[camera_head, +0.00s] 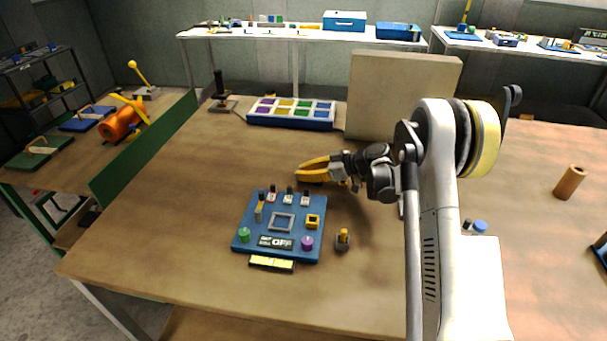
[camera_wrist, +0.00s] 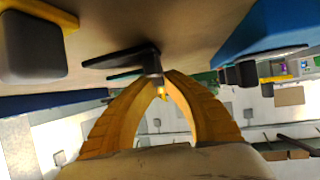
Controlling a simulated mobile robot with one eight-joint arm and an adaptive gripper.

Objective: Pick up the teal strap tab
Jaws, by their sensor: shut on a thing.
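My gripper (camera_head: 300,173) has yellow fingers and reaches leftward over the table, behind the blue control panel (camera_head: 250,216). In the wrist view my gripper's fingers (camera_wrist: 161,82) come together at their tips. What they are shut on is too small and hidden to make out.
A blue tray of coloured pads (camera_head: 290,124) and a black joystick (camera_head: 220,92) stand at the back. A beige upright board (camera_head: 405,90) is behind my arm. A small grey block with a yellow peg (camera_head: 342,240) sits right of the panel.

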